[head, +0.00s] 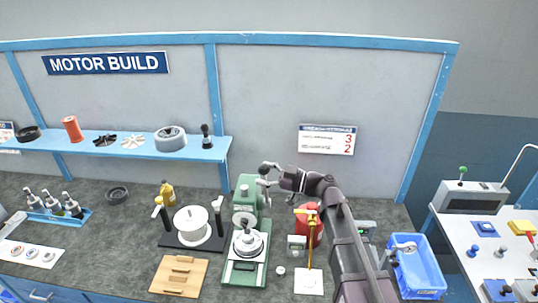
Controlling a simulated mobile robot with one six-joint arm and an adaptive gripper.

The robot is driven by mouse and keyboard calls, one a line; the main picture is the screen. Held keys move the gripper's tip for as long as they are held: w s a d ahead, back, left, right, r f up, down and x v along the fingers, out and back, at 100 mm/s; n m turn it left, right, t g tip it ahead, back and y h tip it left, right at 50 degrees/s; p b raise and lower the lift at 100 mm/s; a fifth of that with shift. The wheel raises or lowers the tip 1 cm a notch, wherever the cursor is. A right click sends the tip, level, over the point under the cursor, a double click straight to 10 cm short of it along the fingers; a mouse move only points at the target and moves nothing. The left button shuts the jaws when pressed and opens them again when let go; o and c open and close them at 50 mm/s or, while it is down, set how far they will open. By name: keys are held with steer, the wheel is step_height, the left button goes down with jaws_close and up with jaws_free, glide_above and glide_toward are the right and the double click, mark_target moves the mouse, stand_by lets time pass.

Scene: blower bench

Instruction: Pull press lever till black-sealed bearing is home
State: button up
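The green press (244,273) stands on the bench in the middle of the head view, with its column rising behind a round pale part (248,246) on its base. My gripper (264,175) is at the upper right of the press column, reached in from the right. Its fingers are small and overlap the press top, so I cannot tell whether they are open or closed on the lever. The lever cannot be made out clearly there. The black-sealed bearing cannot be singled out. Several small rings (33,252) lie on a white tray at the far left.
A white spool-like part (191,224) on a black stand is left of the press, with a wooden board (178,275) in front. A blue bin (421,272) is farther right.

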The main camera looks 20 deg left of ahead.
steer(key=w, duration=0.1)
steer(key=w+r+m+p, duration=0.1)
steer(key=shift+w+a+r, duration=0.1)
steer(key=shift+w+a, duration=0.2)
steer(key=shift+w, duration=0.05)
steer(key=shift+w+a+r+m+p, duration=0.15)
steer(key=shift+w+m+p, duration=0.1)
steer(key=shift+w, duration=0.15)
steer(key=shift+w+a+r+m+p, duration=0.1)
steer(key=shift+w+m+p, duration=0.05)
steer(key=shift+w+m, duration=0.15)
steer(key=shift+s+a, duration=0.25)
steer(key=shift+a, duration=0.05)
steer(key=shift+d+f, duration=0.1)
steer(key=shift+d, duration=0.1)
steer(key=w+d, duration=0.2)
steer(key=d, duration=1.3)
steer(key=shift+d+f, duration=0.15)
stand_by(1.0)
stand_by(0.5)
